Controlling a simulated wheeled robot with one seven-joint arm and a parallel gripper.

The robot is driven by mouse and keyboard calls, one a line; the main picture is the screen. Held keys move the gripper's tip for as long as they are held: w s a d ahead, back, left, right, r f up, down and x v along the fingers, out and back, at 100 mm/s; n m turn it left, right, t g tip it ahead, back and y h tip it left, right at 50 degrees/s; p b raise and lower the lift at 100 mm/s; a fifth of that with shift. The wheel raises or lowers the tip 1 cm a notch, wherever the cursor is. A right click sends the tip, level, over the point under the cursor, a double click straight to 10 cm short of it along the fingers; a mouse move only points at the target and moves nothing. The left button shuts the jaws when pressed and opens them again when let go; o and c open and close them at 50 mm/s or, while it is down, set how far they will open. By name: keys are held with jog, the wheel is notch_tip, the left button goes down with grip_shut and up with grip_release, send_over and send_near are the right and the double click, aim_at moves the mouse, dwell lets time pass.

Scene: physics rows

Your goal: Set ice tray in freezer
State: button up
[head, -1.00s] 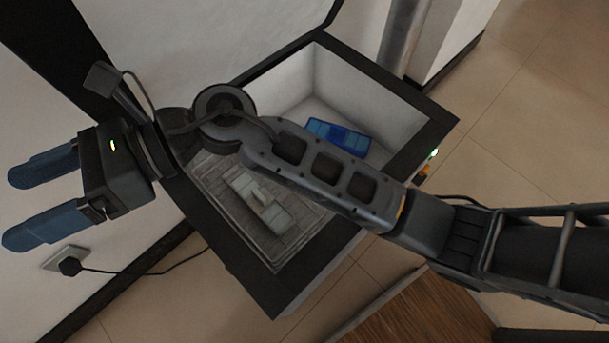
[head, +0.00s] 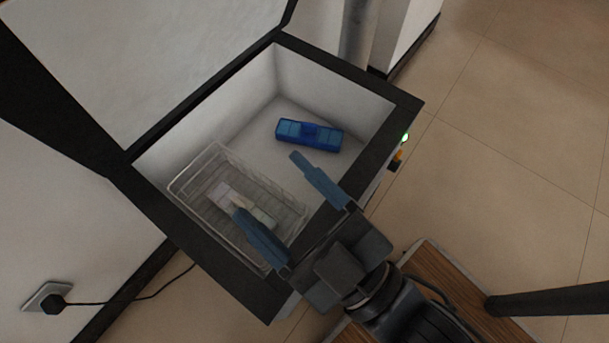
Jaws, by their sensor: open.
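A blue ice tray (head: 309,135) lies on the white floor of the open chest freezer (head: 353,93), towards its back right part. My gripper (head: 267,182) is open and empty, with its two blue fingers spread over the front of the freezer opening. The ice tray is beyond the right finger and apart from it. The left finger is over the wire basket and hides part of what lies in it.
A wire basket (head: 205,165) fills the left part of the freezer and holds a pale item (head: 226,196). The raised lid (head: 140,60) stands behind. A wooden surface (head: 440,290) is at the lower right. A wall socket (head: 45,297) with a plugged cord is at the lower left.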

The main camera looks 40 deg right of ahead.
jog(key=s+d+f+m+g+h, duration=0.1)
jog(key=s+d+f+m+g, duration=0.1)
jog(key=s+d, duration=0.4)
jog(key=s+d+f+m+g, duration=0.3)
jog(key=s+d+g, duration=0.1)
jog(key=s+d, duration=0.2)
jog(key=shift+s+f+m+h, duration=0.3)
jog(key=shift+s+h, duration=0.1)
jog(key=shift+s, duration=0.5)
jog(key=shift+a, duration=0.1)
